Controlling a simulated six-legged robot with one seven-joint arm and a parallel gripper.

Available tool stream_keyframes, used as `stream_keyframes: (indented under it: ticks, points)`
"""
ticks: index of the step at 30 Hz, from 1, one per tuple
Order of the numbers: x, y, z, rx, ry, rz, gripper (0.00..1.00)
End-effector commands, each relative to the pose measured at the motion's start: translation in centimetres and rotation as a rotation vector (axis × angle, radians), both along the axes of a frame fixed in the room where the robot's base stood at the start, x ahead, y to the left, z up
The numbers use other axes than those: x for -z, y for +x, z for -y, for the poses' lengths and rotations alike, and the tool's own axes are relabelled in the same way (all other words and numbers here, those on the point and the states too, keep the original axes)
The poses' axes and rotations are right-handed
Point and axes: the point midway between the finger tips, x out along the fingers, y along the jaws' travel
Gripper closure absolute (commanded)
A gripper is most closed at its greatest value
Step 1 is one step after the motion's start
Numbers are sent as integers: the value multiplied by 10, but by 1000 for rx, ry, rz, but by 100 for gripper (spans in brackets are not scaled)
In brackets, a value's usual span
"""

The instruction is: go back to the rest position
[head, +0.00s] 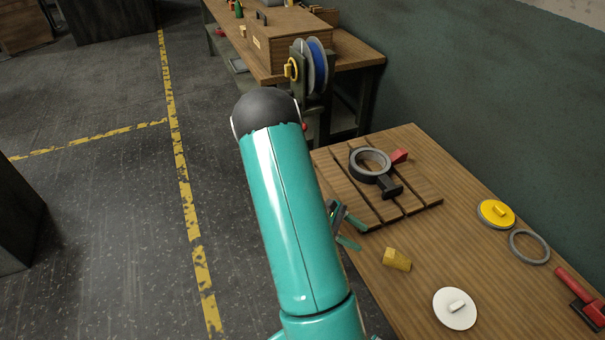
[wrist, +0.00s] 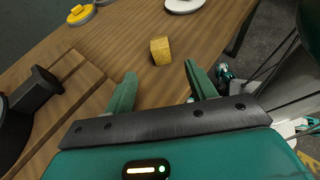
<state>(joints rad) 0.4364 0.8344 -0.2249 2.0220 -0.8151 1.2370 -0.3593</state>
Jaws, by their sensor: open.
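My gripper (head: 356,233) is open and empty at the table's left edge, beside the slatted wooden pallet, partly hidden behind my teal arm. In the wrist view its two green fingers (wrist: 160,72) are spread apart, with bare wood and the table edge between and beyond them. A yellow-brown block (head: 397,260) lies on the table just to the right of the gripper, apart from it; in the wrist view the block (wrist: 160,50) is beyond the fingertips. A black ring-shaped casting with a neck (head: 371,163) rests on the pallet (head: 424,191).
The wooden table (head: 470,258) also bears a yellow disc (head: 495,213), a grey ring (head: 529,247), a white disc (head: 455,308) and a red-handled tool (head: 573,284). A bench with a wooden box (head: 289,42) and blue reel (head: 317,65) stands behind. Floor at left is open.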

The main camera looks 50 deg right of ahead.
Motion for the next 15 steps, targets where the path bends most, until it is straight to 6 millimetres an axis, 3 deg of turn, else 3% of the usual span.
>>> stream_keyframes:
  ticks: [8,11,15]
  points:
    - [-2,2,-1,1,-2,11,44]
    - [-12,12,-9,7,-12,61,44]
    - [-41,37,-31,26,-34,205,44]
